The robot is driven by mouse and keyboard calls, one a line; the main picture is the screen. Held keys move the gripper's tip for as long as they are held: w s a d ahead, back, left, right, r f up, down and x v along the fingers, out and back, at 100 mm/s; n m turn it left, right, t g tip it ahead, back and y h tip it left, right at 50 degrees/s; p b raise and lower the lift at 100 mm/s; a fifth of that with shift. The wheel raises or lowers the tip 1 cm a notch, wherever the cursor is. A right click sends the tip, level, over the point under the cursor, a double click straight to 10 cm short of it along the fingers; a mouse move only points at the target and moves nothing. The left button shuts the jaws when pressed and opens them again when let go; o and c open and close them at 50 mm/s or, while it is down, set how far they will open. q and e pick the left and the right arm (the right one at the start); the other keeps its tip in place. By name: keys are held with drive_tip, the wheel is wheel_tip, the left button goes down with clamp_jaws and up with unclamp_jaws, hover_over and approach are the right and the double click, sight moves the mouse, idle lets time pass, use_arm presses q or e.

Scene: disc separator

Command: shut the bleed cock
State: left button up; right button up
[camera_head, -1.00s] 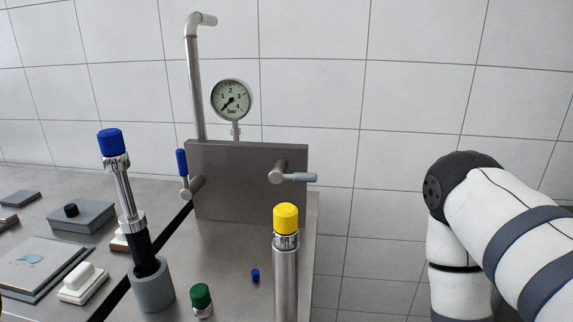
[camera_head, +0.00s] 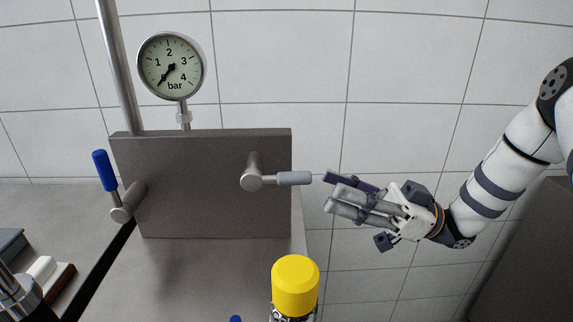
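Two cocks sit on the grey panel (camera_head: 205,215); no label shows which is the bleed cock. The right cock (camera_head: 252,180) has a grey lever (camera_head: 294,178) lying level and pointing right, past the panel's edge. The left cock (camera_head: 122,214) has a blue lever (camera_head: 104,170) standing nearly upright, tilted left. My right gripper (camera_head: 332,192) is just right of the grey lever's tip, apart from it in the picture. Its fingers are straight, with gaps between them, open and empty, pointing left. My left gripper is not in view.
A pressure gauge (camera_head: 170,67) stands above the panel, needle at the low end, beside a steel pipe (camera_head: 117,70). A yellow-capped post (camera_head: 295,285) stands in front, below the grey lever. The steel bench (camera_head: 190,280) ends right of the panel.

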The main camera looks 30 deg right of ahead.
sight(292, 172)
drive_tip(key=x, duration=0.8)
drive_tip(key=shift+a, duration=0.2)
drive_tip(key=shift+w, duration=0.1)
clamp_jaws()
